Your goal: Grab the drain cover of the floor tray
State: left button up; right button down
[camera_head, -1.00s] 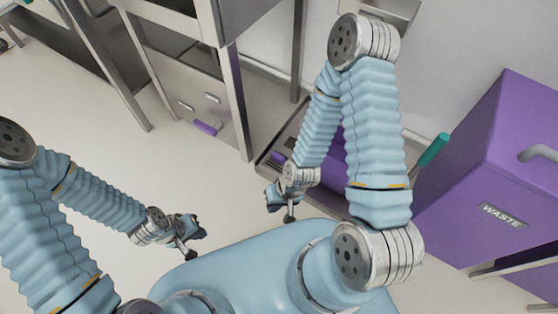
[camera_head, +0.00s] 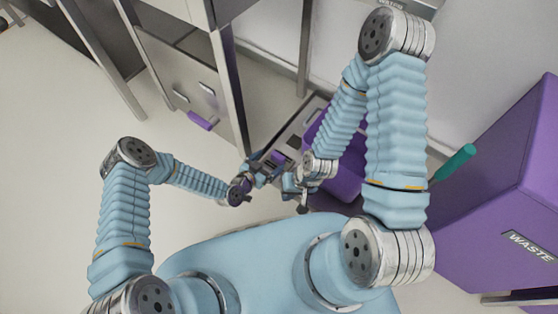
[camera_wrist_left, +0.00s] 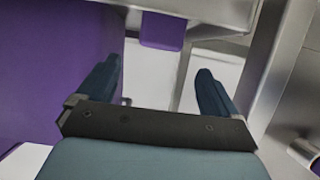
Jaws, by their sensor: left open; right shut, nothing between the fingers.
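The grey metal floor tray (camera_head: 308,115) lies on the floor beside the table leg, partly hidden by my arms. A small purple block (camera_head: 280,158), seemingly the drain cover's handle, shows at its near end; the cover itself is hard to make out. My left gripper (camera_head: 264,169) is open and close to this end. In the left wrist view, a purple block (camera_wrist_left: 162,30) lies beyond and between the open fingers (camera_wrist_left: 157,88), with a gap. My right gripper (camera_head: 296,193) is shut and empty, just right of and below the left one.
A purple bin (camera_head: 340,180) stands at the tray, behind my right arm; purple also fills the left of the wrist view. A large purple WASTE bin (camera_head: 500,190) stands at right. A metal table leg (camera_head: 231,95) rises left of the tray. The floor at left is clear.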

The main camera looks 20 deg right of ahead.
aim_at(277, 156)
pick_arm(q)
jog(key=shift+x, duration=1)
jog(key=x, duration=0.2)
jog(key=f+b+x, duration=0.1)
jog(key=x, duration=0.1)
jog(key=shift+d, duration=0.1)
jog(key=shift+w+d+f, duration=0.1)
jog(key=shift+w+d, duration=0.1)
jog(key=shift+d, duration=0.05)
jog(key=shift+c, duration=0.2)
